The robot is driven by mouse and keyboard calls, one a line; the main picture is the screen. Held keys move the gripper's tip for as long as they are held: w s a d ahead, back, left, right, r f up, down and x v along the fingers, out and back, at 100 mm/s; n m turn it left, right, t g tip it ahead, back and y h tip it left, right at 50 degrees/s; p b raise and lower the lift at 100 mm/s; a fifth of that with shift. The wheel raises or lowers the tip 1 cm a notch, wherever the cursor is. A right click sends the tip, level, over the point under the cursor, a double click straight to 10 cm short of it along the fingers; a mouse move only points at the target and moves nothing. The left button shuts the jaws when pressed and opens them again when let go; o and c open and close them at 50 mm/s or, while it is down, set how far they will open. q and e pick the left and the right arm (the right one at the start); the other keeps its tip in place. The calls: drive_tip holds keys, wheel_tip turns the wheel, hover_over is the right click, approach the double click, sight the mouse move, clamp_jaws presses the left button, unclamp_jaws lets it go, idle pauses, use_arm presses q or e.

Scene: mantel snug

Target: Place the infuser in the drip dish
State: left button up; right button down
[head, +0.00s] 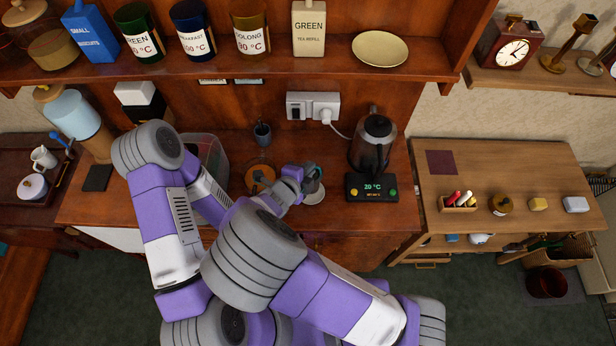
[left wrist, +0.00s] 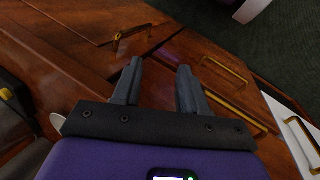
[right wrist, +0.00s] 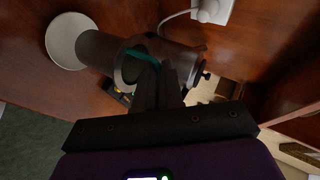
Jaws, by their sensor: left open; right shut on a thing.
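The infuser, a dark grey piece with a teal ring, is held in my right gripper (right wrist: 158,85); it shows in the right wrist view (right wrist: 130,68) and the head view (head: 315,183). My right gripper (head: 304,176) is shut on it. The white round drip dish (head: 315,197) lies on the counter beside and partly behind the infuser in the head view. In the right wrist view the dish (right wrist: 65,42) is at upper left, bare where seen. My left gripper (left wrist: 156,88) is open and empty above wooden drawer fronts; in the head view it is hidden.
A dark kettle (head: 375,150) stands on its black base (head: 371,188) just right of the dish. An orange round thing (head: 259,178) and a dark cup (head: 262,133) stand left of the gripper. A clear bin (head: 212,155) is behind my left arm. A socket strip (head: 313,105) is on the back panel.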

wheel_tip(320, 180, down, 4)
drive_tip(key=shift+f, duration=0.1)
drive_tip(key=shift+w, duration=0.1)
drive_tip(key=shift+b, duration=0.35)
drive_tip(key=c, duration=1.3)
unclamp_jaws()
drive_tip(key=v, duration=0.7)
drive_tip(key=shift+s+a+r+p, duration=0.1)
drive_tip(key=shift+s+r+p, duration=0.15)
drive_tip(key=shift+p, duration=0.15)
